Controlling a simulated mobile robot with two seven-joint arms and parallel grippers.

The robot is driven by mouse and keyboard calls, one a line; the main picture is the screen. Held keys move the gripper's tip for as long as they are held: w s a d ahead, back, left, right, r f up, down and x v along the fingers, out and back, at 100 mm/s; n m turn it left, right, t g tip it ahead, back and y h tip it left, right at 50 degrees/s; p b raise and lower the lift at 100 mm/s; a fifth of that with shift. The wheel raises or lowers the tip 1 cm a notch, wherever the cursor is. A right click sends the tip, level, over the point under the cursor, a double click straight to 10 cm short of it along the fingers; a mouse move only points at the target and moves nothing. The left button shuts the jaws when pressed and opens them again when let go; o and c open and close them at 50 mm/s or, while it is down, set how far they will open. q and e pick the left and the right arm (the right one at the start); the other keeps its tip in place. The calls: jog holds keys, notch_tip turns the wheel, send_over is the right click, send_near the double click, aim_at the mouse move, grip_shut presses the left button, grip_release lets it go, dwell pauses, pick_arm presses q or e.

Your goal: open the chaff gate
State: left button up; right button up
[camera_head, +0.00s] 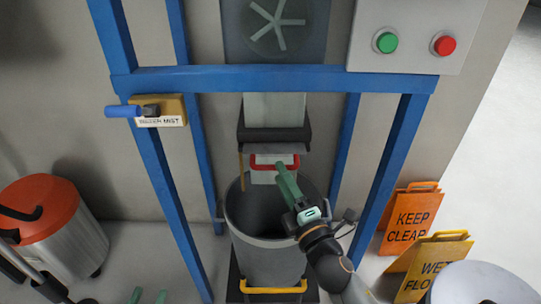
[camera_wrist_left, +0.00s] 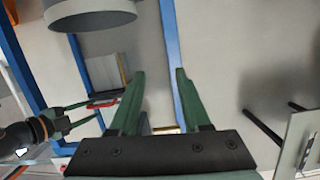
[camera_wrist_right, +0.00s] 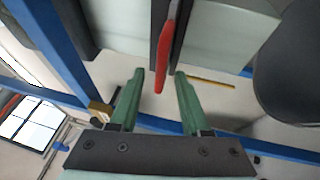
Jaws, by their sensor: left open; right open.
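The chaff gate's red handle (camera_head: 274,160) sits under the dark collar of the pale chute, above the grey bucket. My right gripper (camera_head: 284,178) is just in front of it, over the bucket. In the right wrist view the red handle (camera_wrist_right: 166,50) reaches down between the open fingertips (camera_wrist_right: 159,74); I cannot tell whether they touch it. The left wrist view shows the red handle (camera_wrist_left: 103,103) beside my right fingers. My left gripper (camera_head: 148,296) is low at the bottom edge in the head view, open and empty, away from the gate.
The blue frame (camera_head: 270,78) surrounds the chute. The grey bucket (camera_head: 268,256) stands below it. A blue-handled switch (camera_head: 124,111) is on the left post. A red-topped bin (camera_head: 42,230) stands left.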

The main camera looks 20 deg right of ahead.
aim_at(271, 156)
jog(key=x, duration=0.6)
jog(key=shift+w, duration=0.35)
jog(key=shift+r, duration=0.1)
grip_shut()
jog(key=shift+r, duration=0.1)
